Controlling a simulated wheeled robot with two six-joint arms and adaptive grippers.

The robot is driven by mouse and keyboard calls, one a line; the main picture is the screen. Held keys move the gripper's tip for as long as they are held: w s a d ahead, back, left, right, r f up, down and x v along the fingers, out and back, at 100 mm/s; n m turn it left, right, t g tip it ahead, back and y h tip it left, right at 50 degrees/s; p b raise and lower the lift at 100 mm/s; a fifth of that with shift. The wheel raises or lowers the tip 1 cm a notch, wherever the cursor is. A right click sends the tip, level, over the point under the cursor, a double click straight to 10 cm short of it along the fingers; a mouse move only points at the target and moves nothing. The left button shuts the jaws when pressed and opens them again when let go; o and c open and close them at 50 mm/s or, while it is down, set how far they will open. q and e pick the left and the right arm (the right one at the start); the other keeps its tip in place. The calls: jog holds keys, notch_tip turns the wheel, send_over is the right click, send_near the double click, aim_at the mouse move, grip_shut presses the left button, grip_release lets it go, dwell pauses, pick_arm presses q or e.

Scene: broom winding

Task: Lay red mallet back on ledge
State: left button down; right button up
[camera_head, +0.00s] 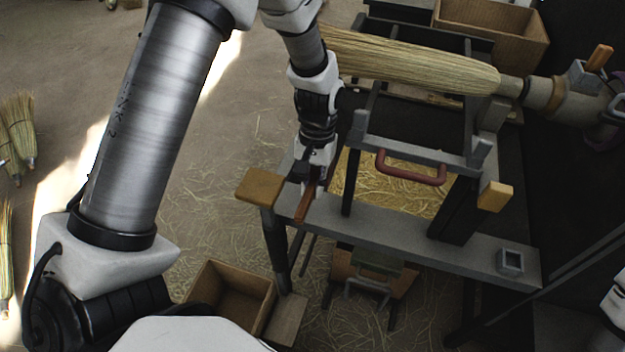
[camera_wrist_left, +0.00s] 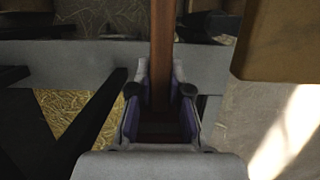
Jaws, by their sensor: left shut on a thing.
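The red mallet shows as a reddish-brown handle (camera_head: 304,206) in the head view and as an upright strip in the wrist view (camera_wrist_left: 162,50). My left gripper (camera_head: 314,180) is shut on this handle; the handle lies between its two fingers in the wrist view (camera_wrist_left: 160,100). I cannot make out the mallet's head. The grey ledge (camera_head: 400,236) runs along the front of the bench frame. The gripper and handle are over its left end. Whether the handle touches the ledge, I cannot tell.
A tan block (camera_head: 260,187) sits at the ledge's left end, close to the gripper. A red curved handle (camera_head: 411,168) and a yellow block (camera_head: 495,195) are to the right. A straw broom (camera_head: 410,65) lies across the frame behind. A square socket (camera_head: 510,261) stands on the ledge's right end.

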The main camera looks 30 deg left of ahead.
pick_arm(q)
jog(key=b+x, duration=0.3)
jog(key=w+b+x, duration=0.1)
jog(key=b+x, duration=0.1)
jog(key=b, duration=0.1)
jog(key=shift+a+f+b, duration=0.15)
jog(key=shift+f+b, duration=0.2)
jog(key=shift+f, duration=0.5)
jog(key=shift+w+b+x, duration=0.2)
jog(key=shift+b+x, duration=0.15)
jog(key=shift+x, duration=0.55)
jog(key=c, duration=1)
grip_release()
jog(key=shift+a, duration=0.1)
